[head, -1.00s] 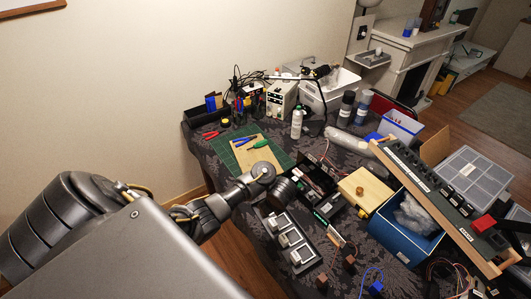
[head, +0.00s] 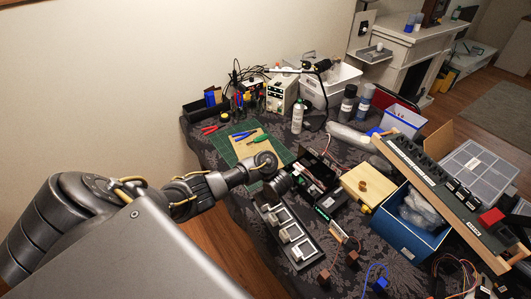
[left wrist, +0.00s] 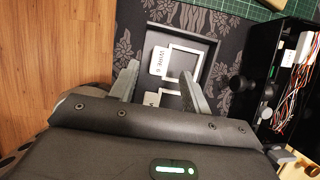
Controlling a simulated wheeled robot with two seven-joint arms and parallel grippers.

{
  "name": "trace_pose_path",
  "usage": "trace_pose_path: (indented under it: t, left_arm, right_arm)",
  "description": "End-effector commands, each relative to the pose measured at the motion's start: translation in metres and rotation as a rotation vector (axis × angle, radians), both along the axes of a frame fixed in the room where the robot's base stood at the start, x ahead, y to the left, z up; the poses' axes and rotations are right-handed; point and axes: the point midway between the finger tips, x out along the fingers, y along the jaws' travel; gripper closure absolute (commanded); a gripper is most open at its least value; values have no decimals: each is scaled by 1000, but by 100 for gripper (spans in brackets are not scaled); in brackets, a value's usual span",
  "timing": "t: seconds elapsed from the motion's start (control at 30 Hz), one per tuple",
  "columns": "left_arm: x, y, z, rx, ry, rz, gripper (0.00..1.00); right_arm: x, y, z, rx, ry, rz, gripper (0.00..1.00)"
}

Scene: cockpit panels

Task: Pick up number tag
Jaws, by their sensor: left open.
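White tags lie in a long dark tray (left wrist: 208,52) on the table. One tag (left wrist: 159,61), lettered "WIRE 6", shows in the left wrist view beside a white square frame. A second tag (left wrist: 151,99) is partly hidden behind my gripper body. My left gripper (left wrist: 160,70) is open and points down over the tray, its fingers on either side of the tags. I see nothing held, and contact cannot be told. In the head view the tray (head: 305,257) lies just below my left wrist, and the fingertips there are hidden. My right gripper is not in view.
An open black box with wires (head: 316,172) stands right beside the tray. A blue bin (head: 405,238) and a tilted switch panel (head: 450,196) crowd the right. A green mat with tools (head: 236,152) lies behind. Small brown blocks (head: 324,277) sit near the front.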

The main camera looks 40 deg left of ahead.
Motion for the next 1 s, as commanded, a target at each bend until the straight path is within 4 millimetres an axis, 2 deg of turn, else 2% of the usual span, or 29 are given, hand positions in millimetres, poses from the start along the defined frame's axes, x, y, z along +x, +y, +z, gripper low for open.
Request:
trace_pose_path:
  t: [0.4, 0.7, 1.0]
  left_arm:
    - [7, 20, -45, 1, 0, 0, 53]
    - [7, 21, -46, 0, -2, 1, 54]
    - [7, 21, -46, 0, 0, 1, 93]
  right_arm:
    - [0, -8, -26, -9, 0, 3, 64]
    - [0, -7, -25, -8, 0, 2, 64]
    - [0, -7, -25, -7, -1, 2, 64]
